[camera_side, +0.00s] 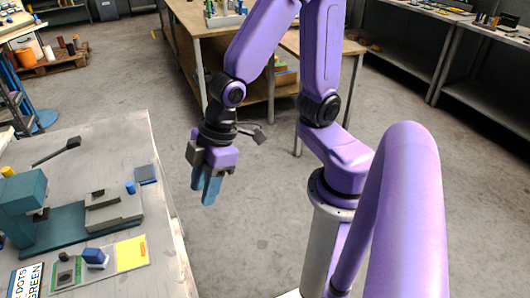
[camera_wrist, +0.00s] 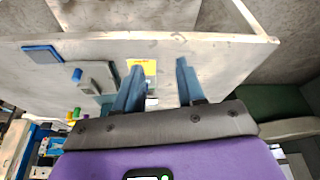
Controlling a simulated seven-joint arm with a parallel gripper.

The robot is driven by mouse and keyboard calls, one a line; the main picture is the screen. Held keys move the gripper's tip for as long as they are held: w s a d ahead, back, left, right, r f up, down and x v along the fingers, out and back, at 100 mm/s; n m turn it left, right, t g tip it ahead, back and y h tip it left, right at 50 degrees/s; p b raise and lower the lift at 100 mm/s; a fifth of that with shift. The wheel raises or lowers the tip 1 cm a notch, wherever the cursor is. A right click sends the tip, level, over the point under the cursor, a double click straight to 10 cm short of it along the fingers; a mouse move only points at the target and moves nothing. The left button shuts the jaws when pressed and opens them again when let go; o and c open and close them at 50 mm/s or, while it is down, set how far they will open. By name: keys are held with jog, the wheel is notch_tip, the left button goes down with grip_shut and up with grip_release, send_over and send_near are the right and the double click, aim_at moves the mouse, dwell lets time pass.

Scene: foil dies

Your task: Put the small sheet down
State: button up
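My gripper (camera_side: 203,190) hangs in the air to the right of the workbench's edge, fingers pointing down. In the wrist view its two blue fingers (camera_wrist: 160,68) stand apart with a clear gap. I see no sheet between them. A yellow sheet (camera_side: 131,253) lies flat at the right end of a pale board on the bench; it also shows in the wrist view (camera_wrist: 148,66), beyond the left finger. I cannot tell whether it is the small sheet. A blue-grey square pad (camera_side: 146,174) lies farther back on the bench and shows in the wrist view (camera_wrist: 42,54).
The bench (camera_side: 95,139) carries a teal press (camera_side: 45,220), stepped grey blocks (camera_side: 112,210), a small blue cylinder (camera_side: 130,187), a blue-topped block (camera_side: 95,257) and a printed sign (camera_side: 27,280). A wooden table (camera_side: 190,17) stands behind my arm. Floor lies open beneath my gripper.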

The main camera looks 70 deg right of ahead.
jog(key=s+d+r+n+g+h, duration=0.1)
jog(key=s+d+r+g+h, duration=0.1)
jog(key=s+d, duration=0.7)
jog(key=shift+s+d+r+h, duration=0.3)
jog(key=shift+r+h, duration=0.1)
jog(key=shift+r, duration=0.3)
jog(key=shift+w, duration=0.1)
